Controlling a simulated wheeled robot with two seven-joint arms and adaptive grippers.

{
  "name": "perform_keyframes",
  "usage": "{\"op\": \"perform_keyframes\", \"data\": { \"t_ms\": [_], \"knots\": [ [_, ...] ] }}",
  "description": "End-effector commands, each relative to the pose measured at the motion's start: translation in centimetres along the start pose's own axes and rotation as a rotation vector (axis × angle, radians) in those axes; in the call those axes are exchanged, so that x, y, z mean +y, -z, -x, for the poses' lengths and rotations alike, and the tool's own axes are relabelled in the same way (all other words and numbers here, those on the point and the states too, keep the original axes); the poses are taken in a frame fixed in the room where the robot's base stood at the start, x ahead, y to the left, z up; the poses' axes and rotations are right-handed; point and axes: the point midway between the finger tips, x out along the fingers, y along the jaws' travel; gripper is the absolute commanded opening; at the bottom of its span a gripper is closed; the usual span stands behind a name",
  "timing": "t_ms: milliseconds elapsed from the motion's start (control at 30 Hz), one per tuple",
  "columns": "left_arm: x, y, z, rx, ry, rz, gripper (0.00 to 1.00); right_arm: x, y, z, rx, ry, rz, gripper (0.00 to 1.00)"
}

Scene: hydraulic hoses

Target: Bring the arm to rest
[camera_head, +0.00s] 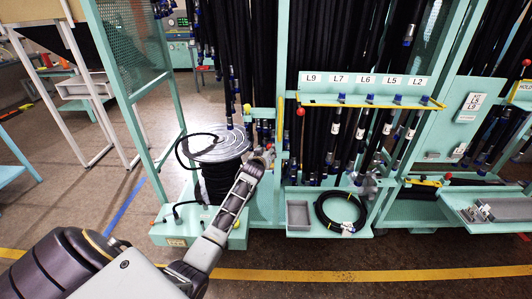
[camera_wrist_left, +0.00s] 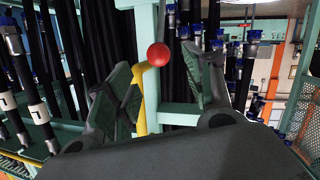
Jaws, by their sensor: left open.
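My left arm comes in from the lower left in the head view and reaches to the rack. My left gripper (camera_head: 264,154) is in front of the teal rack post, just right of the hose reel. In the left wrist view the two fingers of the left gripper (camera_wrist_left: 160,85) stand wide apart. Nothing is held between them. A red ball knob (camera_wrist_left: 158,54) on a yellow bar shows in the gap between the fingers, beyond them. I cannot tell how far it is. My right gripper is not in view.
A teal hose rack (camera_head: 282,70) with several hanging black hoses fills the middle. A hose reel (camera_head: 215,146) stands left of the gripper. A coiled hose (camera_head: 341,210) and a grey bin (camera_head: 298,214) sit on the low shelf. Open floor (camera_head: 330,262) lies in front.

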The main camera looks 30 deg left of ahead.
Motion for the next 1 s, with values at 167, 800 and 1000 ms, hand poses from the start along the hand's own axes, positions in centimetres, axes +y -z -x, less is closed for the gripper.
{"op": "perform_keyframes", "data": {
  "t_ms": [167,800,1000],
  "knots": [
    [0.00,0.02,0.22,0.000,0.000,0.001,0.52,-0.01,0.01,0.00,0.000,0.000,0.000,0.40],
    [0.01,0.00,0.20,0.000,0.000,-0.019,0.52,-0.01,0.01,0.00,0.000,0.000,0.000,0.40],
    [0.22,0.29,0.20,0.013,-0.009,-0.102,0.52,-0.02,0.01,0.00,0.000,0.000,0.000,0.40]
  ]
}}
